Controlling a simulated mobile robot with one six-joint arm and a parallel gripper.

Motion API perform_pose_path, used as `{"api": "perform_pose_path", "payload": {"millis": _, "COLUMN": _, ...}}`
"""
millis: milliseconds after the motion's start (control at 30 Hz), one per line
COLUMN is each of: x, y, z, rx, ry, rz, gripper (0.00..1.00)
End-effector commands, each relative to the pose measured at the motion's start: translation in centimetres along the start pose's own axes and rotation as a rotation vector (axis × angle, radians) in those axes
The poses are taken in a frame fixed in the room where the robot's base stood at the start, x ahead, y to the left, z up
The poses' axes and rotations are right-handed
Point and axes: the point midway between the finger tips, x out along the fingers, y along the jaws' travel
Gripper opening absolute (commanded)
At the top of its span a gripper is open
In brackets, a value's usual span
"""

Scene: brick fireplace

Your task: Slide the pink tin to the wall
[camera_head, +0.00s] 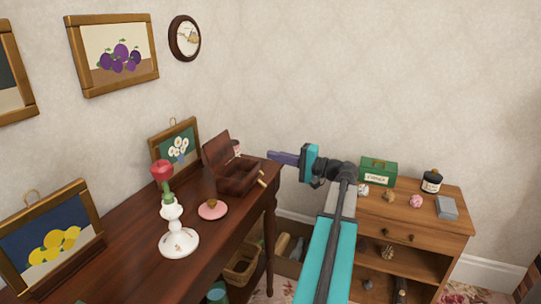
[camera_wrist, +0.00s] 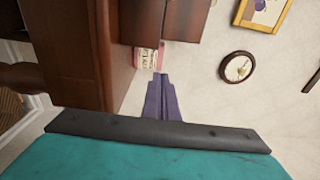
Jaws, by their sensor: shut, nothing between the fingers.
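The pink tin (camera_wrist: 148,56) shows in the wrist view as a pink and white thing with lettering, just past my fingertips, partly cut off by dark brown wood. In the head view only a small bit of the tin (camera_head: 237,147) shows behind the open wooden box (camera_head: 237,178) at the far end of the dark table. My gripper (camera_head: 272,156) is shut and empty, pointing left toward the tin from beyond the table's right end. Its purple fingers (camera_wrist: 161,82) are together. I cannot tell whether they touch the tin. The patterned wall (camera_head: 320,80) is behind.
On the dark table (camera_head: 130,245) stand a white candlestick (camera_head: 178,240) with a red rose-like top, a pink round dish (camera_head: 212,209) and framed pictures. A wooden cabinet (camera_head: 410,215) at right bears a green box (camera_head: 377,172) and small items. A gap separates table and cabinet.

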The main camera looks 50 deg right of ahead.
Motion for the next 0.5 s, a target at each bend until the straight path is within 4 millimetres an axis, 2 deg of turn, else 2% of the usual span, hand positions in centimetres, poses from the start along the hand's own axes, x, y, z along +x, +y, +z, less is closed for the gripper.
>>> {"api": "perform_pose_path", "payload": {"millis": 500, "x": 7.1, "y": 0.1, "z": 0.0, "rx": 0.0, "ry": -0.004, "rz": 0.0, "gripper": 0.0}}
